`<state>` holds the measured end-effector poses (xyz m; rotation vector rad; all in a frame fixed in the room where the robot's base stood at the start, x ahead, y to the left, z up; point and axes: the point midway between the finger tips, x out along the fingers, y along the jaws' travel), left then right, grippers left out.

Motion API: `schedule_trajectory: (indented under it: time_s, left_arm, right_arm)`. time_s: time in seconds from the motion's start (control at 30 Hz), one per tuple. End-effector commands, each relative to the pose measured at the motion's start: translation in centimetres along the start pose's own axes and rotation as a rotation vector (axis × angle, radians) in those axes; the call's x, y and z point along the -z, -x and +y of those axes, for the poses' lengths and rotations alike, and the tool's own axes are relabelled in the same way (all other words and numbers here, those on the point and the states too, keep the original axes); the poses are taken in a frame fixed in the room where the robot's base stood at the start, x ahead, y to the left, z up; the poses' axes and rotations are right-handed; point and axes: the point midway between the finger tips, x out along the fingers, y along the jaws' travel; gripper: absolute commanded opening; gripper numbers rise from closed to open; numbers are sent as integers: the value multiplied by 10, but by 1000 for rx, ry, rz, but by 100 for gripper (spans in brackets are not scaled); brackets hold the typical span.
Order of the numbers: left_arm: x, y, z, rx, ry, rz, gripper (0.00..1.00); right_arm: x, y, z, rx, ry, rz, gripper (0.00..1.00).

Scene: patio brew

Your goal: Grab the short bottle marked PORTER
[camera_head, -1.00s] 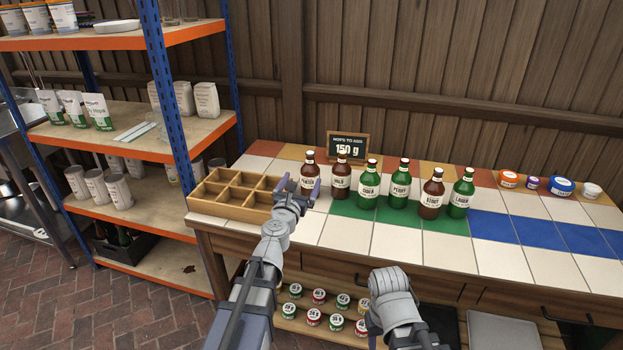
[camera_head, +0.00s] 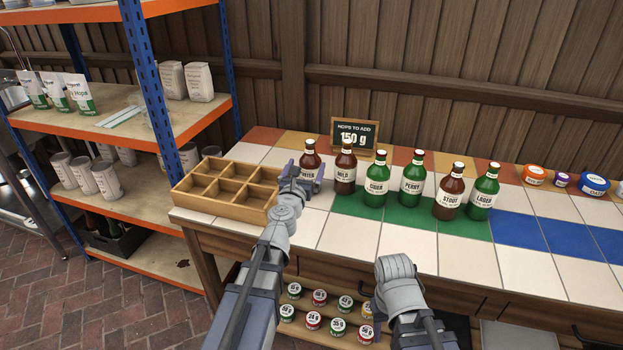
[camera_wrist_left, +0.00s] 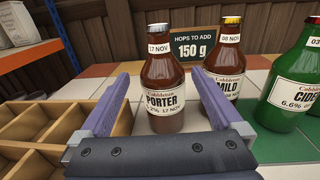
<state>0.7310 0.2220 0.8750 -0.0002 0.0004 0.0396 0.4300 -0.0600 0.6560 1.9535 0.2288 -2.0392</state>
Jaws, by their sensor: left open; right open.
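The brown PORTER bottle (camera_head: 310,158) stands upright on the tiled counter at the left end of the bottle row. In the left wrist view the PORTER bottle (camera_wrist_left: 163,88) stands just beyond and between the spread fingers, its label facing me. My left gripper (camera_head: 300,184) is open and empty in front of it, hiding its lower part in the head view; its fingers also show in the left wrist view (camera_wrist_left: 165,108). The brown MILD bottle (camera_head: 345,170) stands close to its right. My right gripper (camera_head: 392,268) is low in front of the counter, away from the bottles.
A wooden divided box (camera_head: 225,190) sits left of the bottles. A chalkboard sign (camera_head: 353,133) reading 150 g stands behind. Green CIDER (camera_head: 377,180) and PERRY (camera_head: 412,180), brown STOUT (camera_head: 449,195) and green LAGER (camera_head: 484,190) continue the row rightward. Front white tiles are clear.

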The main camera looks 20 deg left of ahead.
Motion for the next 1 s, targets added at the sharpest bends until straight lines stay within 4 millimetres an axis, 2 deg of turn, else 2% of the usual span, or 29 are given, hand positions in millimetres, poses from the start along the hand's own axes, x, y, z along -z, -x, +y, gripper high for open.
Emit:
schedule_trajectory:
  time_s: [0.03, 0.4, 0.7, 1.0]
  left_arm:
    - [11, 0, 0, 0, 0, 0, 100]
    - [45, 0, 0, 0, 0, 0, 100]
    - [47, -2, 0, 0, 0, 0, 100]
    - [47, -28, 0, 0, 0, 0, 100]
  right_arm:
    - [1, -11, -1, 0, 0, 0, 50]
    - [3, -45, -4, -1, 0, 0, 50]
    - [3, -47, -4, -1, 0, 0, 50]
    - [3, -46, -4, -1, 0, 0, 50]
